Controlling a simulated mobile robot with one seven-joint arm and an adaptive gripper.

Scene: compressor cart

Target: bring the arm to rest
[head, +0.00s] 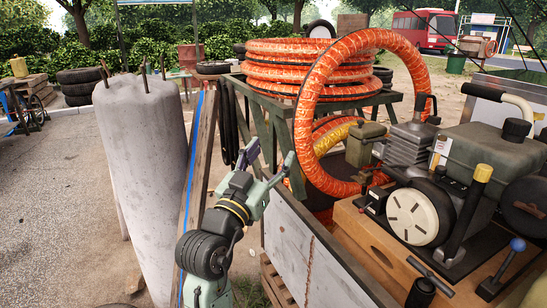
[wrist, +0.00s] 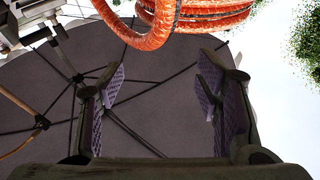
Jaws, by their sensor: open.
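My gripper (head: 268,160) is raised in the middle of the head view, in front of the green metal rack and left of the compressor cart. Its two fingers are spread apart with nothing between them. In the wrist view the purple-padded fingers (wrist: 160,100) stand wide apart, with a dark panel and thin rods behind the gap. My arm comes up from the bottom of the head view, close to a grey concrete pillar (head: 145,170).
Orange hose coils (head: 300,62) lie on a green rack (head: 262,118), with one large loop (head: 303,120) standing in front. The compressor (head: 420,215) sits on the cart at right. A wooden plank (head: 198,180) stands left of my arm. Open ground (head: 60,200) lies at far left.

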